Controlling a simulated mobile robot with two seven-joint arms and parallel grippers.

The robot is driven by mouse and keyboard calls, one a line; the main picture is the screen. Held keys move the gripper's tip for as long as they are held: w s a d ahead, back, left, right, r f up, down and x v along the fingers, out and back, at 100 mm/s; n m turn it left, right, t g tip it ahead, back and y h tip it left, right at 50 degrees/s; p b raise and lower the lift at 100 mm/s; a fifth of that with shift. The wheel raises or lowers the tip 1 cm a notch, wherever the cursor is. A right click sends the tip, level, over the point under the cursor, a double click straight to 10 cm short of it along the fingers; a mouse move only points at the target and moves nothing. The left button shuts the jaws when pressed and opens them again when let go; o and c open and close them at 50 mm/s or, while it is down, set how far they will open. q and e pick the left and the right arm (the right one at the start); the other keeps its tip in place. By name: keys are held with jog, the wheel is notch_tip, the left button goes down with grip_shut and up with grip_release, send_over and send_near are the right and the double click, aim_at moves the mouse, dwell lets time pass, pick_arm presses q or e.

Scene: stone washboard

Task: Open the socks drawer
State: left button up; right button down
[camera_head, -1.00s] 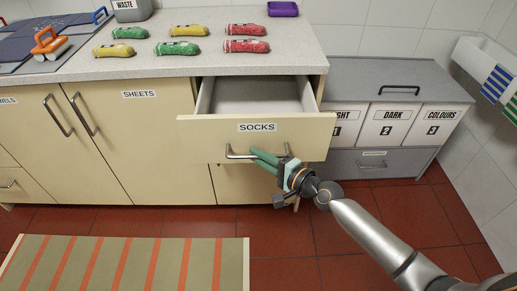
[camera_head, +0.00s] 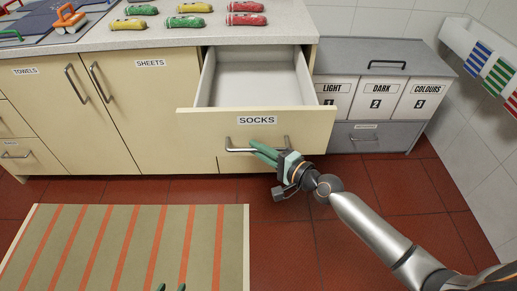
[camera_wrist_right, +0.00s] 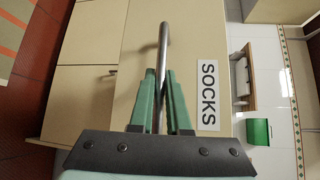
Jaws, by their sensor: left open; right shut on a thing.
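The socks drawer (camera_head: 305,125), cream with a "SOCKS" label (camera_head: 257,120), stands well out from the counter, and its pale inside looks empty. My right gripper (camera_head: 258,147) is shut on the metal bar handle (camera_head: 233,148) of this drawer. In the right wrist view the green fingers (camera_wrist_right: 160,75) lie on both sides of the handle (camera_wrist_right: 163,45), beside the label (camera_wrist_right: 208,95).
The countertop (camera_head: 230,33) carries several green, yellow and red items. Cupboards marked "TOWELS" and "SHEETS" (camera_head: 150,100) stand left of the drawer. A grey unit (camera_head: 385,65) with sorting bins stands at right. A striped mat (camera_head: 120,250) lies on the red tiled floor.

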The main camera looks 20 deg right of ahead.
pick_arm(q)
jog(key=shift+s, duration=0.3)
pick_arm(e)
jog(key=shift+s, duration=0.25)
jog(key=c, duration=0.9)
grip_release()
pick_arm(q)
jog(key=shift+a+f+b, duration=0.15)
jog(key=shift+f+b, duration=0.3)
jog(key=shift+b, duration=0.4)
pick_arm(e)
jog(key=shift+v, duration=6.25)
pick_arm(q)
jog(key=shift+a+f, duration=0.1)
pick_arm(e)
jog(key=shift+a, duration=0.1)
